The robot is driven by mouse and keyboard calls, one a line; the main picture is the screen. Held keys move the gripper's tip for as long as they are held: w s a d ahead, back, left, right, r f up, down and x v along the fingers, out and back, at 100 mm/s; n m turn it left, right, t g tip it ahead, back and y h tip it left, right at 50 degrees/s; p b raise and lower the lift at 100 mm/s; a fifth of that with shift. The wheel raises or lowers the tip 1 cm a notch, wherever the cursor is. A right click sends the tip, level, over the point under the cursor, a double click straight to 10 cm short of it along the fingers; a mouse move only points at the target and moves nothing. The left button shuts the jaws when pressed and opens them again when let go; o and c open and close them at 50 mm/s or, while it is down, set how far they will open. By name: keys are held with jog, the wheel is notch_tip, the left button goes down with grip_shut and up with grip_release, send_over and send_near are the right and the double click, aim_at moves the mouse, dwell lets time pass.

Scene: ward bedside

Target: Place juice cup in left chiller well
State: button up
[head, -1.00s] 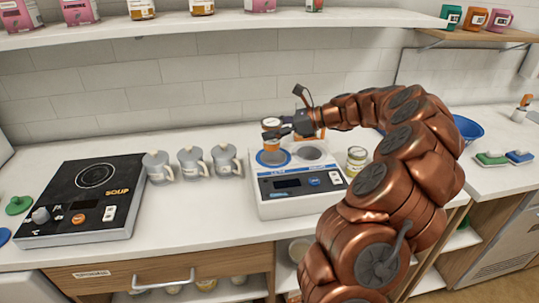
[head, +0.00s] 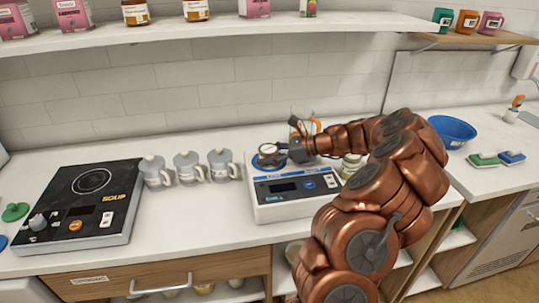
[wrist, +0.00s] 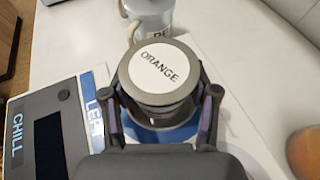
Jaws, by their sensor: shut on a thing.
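The juice cup, with a round white lid reading ORANGE (wrist: 160,68), is between the fingers of my gripper (head: 270,157), which is shut on it. In the head view the cup's lid (head: 267,149) shows over the left well of the white chiller (head: 262,212). The left well's blue ring (head: 256,164) shows around and below the cup, and also in the wrist view (wrist: 187,131). The cup looks upright and low at the well; its base is hidden, so I cannot tell how deep it sits.
Several grey lidded mugs (head: 187,168) stand left of the chiller. A black soup hot plate (head: 80,205) is further left. A jar (head: 351,166) stands at the chiller's right and a clear pitcher (head: 301,126) behind it. A blue bowl (head: 452,130) is at far right.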

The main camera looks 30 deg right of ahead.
jog(key=o, duration=1.3)
jog(key=b+v, duration=0.2)
jog(key=v, duration=1)
jog(key=shift+b, duration=0.35)
